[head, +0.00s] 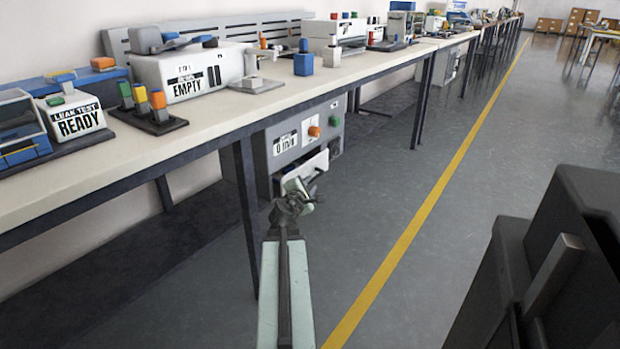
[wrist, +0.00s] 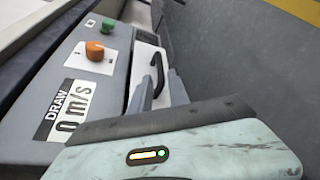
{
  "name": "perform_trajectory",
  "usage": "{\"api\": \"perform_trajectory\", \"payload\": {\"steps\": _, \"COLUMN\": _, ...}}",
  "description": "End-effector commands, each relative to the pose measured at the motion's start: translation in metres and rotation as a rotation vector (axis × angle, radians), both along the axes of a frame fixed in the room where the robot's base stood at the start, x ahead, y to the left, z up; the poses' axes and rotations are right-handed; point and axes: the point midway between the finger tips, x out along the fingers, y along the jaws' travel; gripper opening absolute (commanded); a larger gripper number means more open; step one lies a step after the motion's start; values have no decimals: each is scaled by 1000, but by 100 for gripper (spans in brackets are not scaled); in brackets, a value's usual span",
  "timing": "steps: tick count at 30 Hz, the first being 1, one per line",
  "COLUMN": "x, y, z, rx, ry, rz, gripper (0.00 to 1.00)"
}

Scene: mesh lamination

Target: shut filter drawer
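The filter drawer (head: 305,168) has a pale front and stands pulled out from a grey cabinet (head: 262,160) under the bench. In the wrist view the drawer (wrist: 146,60) has a black curved handle (wrist: 157,72). My gripper (head: 300,190) is in front of the drawer, low beside the bench. Whether a finger touches the drawer I cannot tell. The drawer's inside is mostly hidden.
The cabinet carries an orange knob (wrist: 94,50), a green button (wrist: 107,25) and a label reading 0 m/s (wrist: 68,108). A bench leg (head: 246,215) stands left of my arm. The bench top (head: 225,105) holds several devices. Open floor (head: 400,170) lies to the right, with a yellow line (head: 425,215).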

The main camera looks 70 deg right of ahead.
Motion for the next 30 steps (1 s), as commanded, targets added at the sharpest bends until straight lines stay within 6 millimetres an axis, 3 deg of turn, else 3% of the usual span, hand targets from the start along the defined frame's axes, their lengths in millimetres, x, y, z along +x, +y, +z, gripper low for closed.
{"api": "perform_trajectory", "payload": {"steps": 7, "x": 2, "y": -15, "z": -4, "rx": 0, "ry": -1, "rz": -2, "gripper": 22}}
{"api": "perform_trajectory", "payload": {"steps": 18, "x": 7, "y": -75, "z": -18, "rx": 0, "ry": -2, "rz": -2, "gripper": 22}}
{"api": "perform_trajectory", "payload": {"steps": 26, "x": 5, "y": -77, "z": -17, "rx": 1, "ry": -1, "rz": -3, "gripper": 22}}
{"api": "perform_trajectory", "payload": {"steps": 28, "x": 5, "y": -77, "z": -17, "rx": 1, "ry": -1, "rz": -3, "gripper": 2}}
{"api": "perform_trajectory", "payload": {"steps": 30, "x": 5, "y": -77, "z": -17, "rx": 1, "ry": -1, "rz": -3, "gripper": 0}}
